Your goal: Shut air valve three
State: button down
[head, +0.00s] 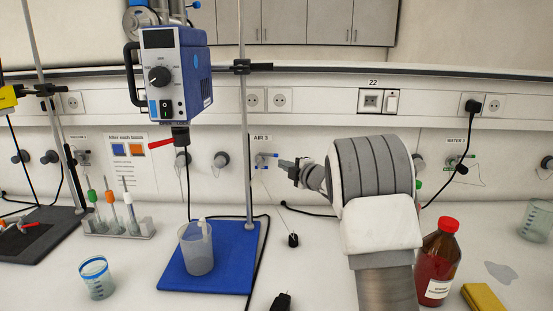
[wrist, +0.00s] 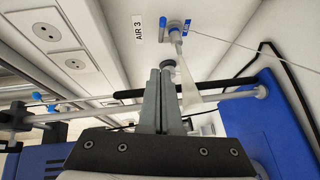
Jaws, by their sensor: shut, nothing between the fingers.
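The air valve three (head: 262,160) is on the back wall under the label AIR 3 (head: 261,137). It is a small grey fitting with blue parts; its exact handle angle is too small to tell. The wrist view shows the valve (wrist: 174,27) beyond the fingertips, beside the same label (wrist: 138,28). My gripper (head: 282,163) is just right of the valve in the head view. In the wrist view my gripper (wrist: 159,72) is shut and empty, its fingers pointing toward the wall. Whether the fingertips touch the valve cannot be told.
A stirrer motor (head: 178,75) hangs on a stand left of the valve, above a beaker (head: 197,250) on a blue base (head: 235,268). The stand's rod (head: 246,190) rises close left of the valve. A red-capped bottle (head: 437,262) stands right of my arm.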

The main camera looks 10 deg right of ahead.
jog(key=p, duration=0.2)
send_near(269, 155)
jog(key=w+a, duration=0.2)
jog(key=a, duration=0.2)
jog(key=shift+w+d+f+p, duration=0.1)
jog(key=shift+w+d, duration=0.15)
jog(key=shift+w, duration=0.35)
jog(key=shift+w+d+f+p, duration=0.15)
jog(key=shift+w+d, duration=0.15)
jog(key=shift+w, duration=0.3)
jog(key=shift+w+d+f+p, duration=0.1)
jog(key=shift+w+d, duration=0.15)
jog(key=shift+w, duration=0.35)
jog(key=shift+d, duration=0.1)
